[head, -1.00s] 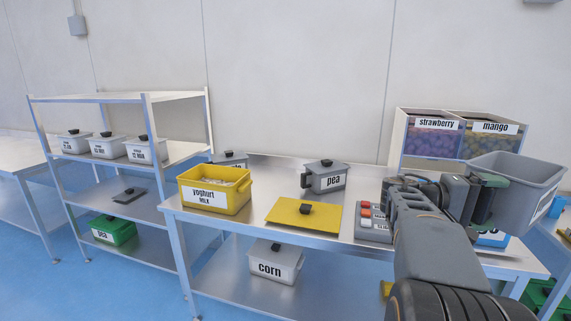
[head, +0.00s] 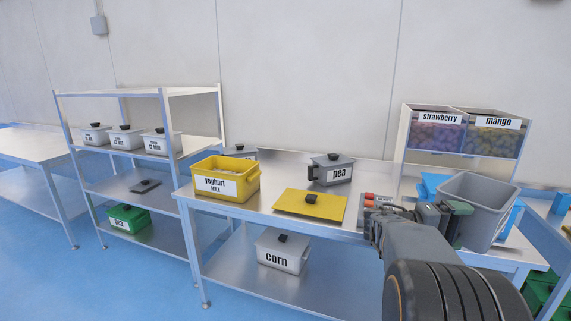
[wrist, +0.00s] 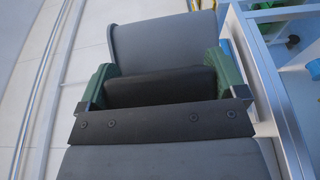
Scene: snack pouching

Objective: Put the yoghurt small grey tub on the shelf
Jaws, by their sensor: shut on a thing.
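My gripper (head: 455,222) is shut on a grey open tub (head: 484,196), held above the right end of the table. In the wrist view the green fingers of my gripper (wrist: 163,82) close on the near side of the tub (wrist: 165,45). No label on this tub is readable now. The metal shelf rack (head: 110,203) stands at the left. Its middle level holds a small grey lid (head: 145,186), and its upper level holds grey lidded tubs (head: 126,139).
The table (head: 265,207) bears a yellow yoghurt tub (head: 226,180), a yellow lid (head: 310,204) and a grey pea pot (head: 331,171). A corn tub (head: 283,250) is underneath. Strawberry and mango bins (head: 465,133) stand behind. The middle rack level has free room around the lid.

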